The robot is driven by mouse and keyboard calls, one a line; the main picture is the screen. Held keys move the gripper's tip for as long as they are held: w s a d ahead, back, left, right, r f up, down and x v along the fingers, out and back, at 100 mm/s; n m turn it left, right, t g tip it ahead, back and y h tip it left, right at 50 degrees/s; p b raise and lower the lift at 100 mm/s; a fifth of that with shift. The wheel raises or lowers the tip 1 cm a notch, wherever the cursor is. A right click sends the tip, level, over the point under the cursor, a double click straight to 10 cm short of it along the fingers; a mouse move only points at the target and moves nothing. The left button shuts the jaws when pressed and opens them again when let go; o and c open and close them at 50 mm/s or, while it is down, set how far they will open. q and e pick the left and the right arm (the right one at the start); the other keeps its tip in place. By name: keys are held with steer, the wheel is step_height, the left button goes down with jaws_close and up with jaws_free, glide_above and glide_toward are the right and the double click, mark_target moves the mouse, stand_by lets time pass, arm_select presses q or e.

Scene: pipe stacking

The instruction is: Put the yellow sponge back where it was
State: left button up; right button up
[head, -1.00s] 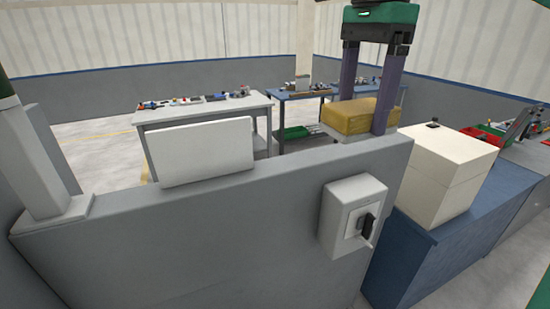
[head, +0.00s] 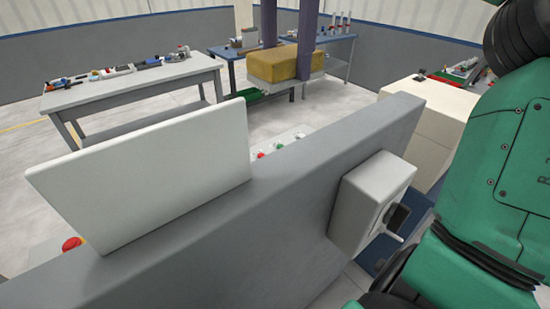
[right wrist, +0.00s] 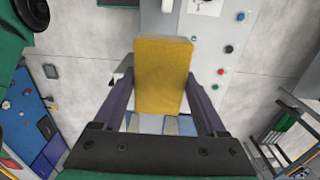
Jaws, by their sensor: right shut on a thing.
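The yellow sponge (head: 285,64) is a block with a paler lower layer, in the upper middle of the head view. My right gripper (head: 287,68) has its two purple fingers on opposite sides of it and is shut on it. In the right wrist view the sponge (right wrist: 162,75) lies between the fingers of my right gripper (right wrist: 161,82). It is held in the air beyond the grey wall, above a pale panel with coloured buttons (right wrist: 224,55). My left gripper is not in view.
A grey wall (head: 230,220) crosses the foreground, with a white board (head: 140,180) and a switch box (head: 370,200). Tables with tools (head: 135,90) stand behind. A cream box (head: 430,115) is at right. Open floor (head: 170,120) shows between.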

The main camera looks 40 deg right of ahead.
mark_target(297, 84)
steer(key=f, duration=0.2)
steer(key=s+f, duration=0.1)
steer(key=f, duration=0.1)
steer(key=s+f, duration=0.1)
steer(key=f, duration=0.1)
steer(key=shift+s+b, duration=0.25)
steer(key=shift+b, duration=0.05)
steer(key=f, duration=0.1)
steer(key=w+f, duration=0.1)
steer(key=f, duration=0.2)
steer(key=shift+w+d+f, duration=0.1)
steer(key=shift+w+f, duration=0.15)
steer(key=shift+f, duration=0.15)
steer(key=f, duration=0.4)
steer(key=shift+w+f, duration=0.15)
steer(key=shift+w, duration=0.05)
steer(key=shift+s+f, duration=0.2)
steer(key=shift+f, duration=0.05)
steer(key=o, duration=1.1)
steer(key=shift+w+f, duration=0.1)
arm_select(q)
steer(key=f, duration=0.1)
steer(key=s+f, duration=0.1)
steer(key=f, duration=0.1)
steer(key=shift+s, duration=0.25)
arm_select(e)
steer(key=shift+o, duration=0.2)
